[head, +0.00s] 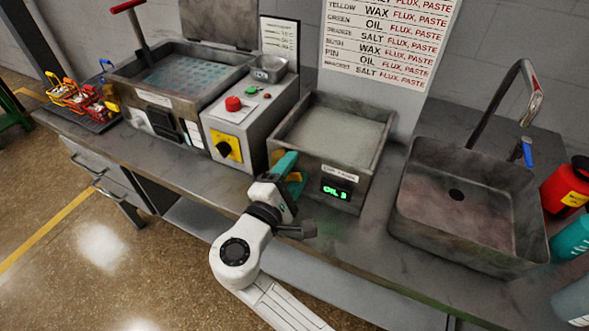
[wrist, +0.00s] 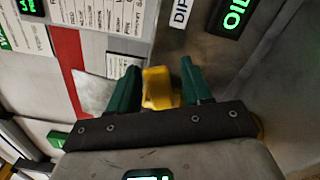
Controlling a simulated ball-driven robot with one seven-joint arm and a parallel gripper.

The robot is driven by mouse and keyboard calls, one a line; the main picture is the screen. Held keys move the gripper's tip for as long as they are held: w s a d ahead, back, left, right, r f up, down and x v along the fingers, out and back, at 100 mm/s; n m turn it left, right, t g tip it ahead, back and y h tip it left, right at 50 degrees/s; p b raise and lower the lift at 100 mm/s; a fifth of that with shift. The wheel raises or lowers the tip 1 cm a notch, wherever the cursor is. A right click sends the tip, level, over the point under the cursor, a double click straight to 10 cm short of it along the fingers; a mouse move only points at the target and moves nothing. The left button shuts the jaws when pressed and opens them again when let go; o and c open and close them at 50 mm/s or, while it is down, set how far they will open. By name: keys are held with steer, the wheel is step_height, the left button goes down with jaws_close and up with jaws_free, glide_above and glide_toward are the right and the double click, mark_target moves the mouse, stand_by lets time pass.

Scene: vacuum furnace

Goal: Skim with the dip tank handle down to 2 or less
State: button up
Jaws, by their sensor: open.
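The dip tank (head: 340,135) is a grey metal basin of pale, cloudy liquid in the middle of the bench. Its green display (head: 334,192) reads OIL 3; part of it shows in the wrist view (wrist: 236,15). The yellow handle (head: 277,157) on the tank's front left is mostly hidden behind my gripper in the head view. In the wrist view the yellow handle (wrist: 158,88) lies between the two green fingers, with gaps at its sides. My gripper (head: 289,170) is open at the tank's front and holds nothing.
A control box (head: 247,110) with a red button and yellow-backed knob stands left of the tank. Further left is another basin (head: 180,80) with a blue grid. A sink (head: 465,205) with a tap is at right. A wall chart (head: 390,45) hangs behind.

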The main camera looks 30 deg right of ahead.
steer(key=b+v, duration=0.1)
steer(key=v, duration=0.9)
steer(key=shift+b, duration=0.3)
steer(key=shift+c, duration=0.5)
